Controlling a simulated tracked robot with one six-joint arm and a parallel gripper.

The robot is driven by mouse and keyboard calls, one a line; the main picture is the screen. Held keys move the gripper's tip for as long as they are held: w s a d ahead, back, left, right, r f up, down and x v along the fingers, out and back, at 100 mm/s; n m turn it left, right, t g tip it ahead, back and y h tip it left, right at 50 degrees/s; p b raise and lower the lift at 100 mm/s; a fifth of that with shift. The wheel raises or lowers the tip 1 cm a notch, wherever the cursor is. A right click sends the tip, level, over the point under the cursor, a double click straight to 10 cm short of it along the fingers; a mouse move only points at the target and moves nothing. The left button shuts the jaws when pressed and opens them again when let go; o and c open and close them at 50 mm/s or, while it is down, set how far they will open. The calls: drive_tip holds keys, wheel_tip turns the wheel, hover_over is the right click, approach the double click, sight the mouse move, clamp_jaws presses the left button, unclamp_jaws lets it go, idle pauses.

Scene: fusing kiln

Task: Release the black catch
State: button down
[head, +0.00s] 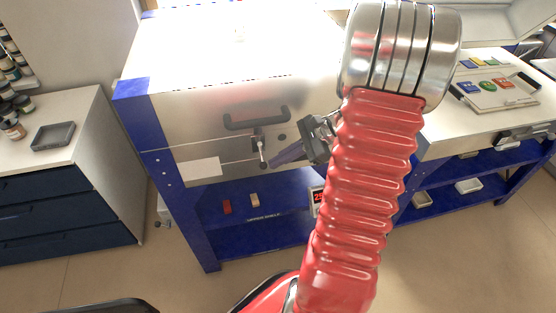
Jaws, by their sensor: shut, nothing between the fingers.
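The catch (259,148) sits on the silver front of the kiln (210,130), just below the black bar handle (257,120). It looks like a small upright dark and metal lever across the seam between lid and body. My gripper (276,160) comes in from the right, its fingers shut and empty, pointing left and down. The fingertips are close to the right of the catch's lower end; I cannot tell whether they touch it. My red arm hides the kiln's right part.
A shelf labelled upper shelf (262,217) holds small red and tan blocks below the kiln. A red-digit display (318,198) sits beside my arm. A worktable (465,130) with a tray of coloured pieces stands right, a drawer cabinet (60,190) left.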

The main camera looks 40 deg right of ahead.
drive_tip(key=shift+s, duration=0.15)
drive_tip(key=shift+s+a, duration=0.35)
drive_tip(key=shift+s, duration=0.2)
drive_tip(key=shift+r, duration=0.1)
drive_tip(key=v, duration=1)
drive_tip(key=shift+s+f, duration=0.25)
drive_tip(key=shift+a, duration=0.1)
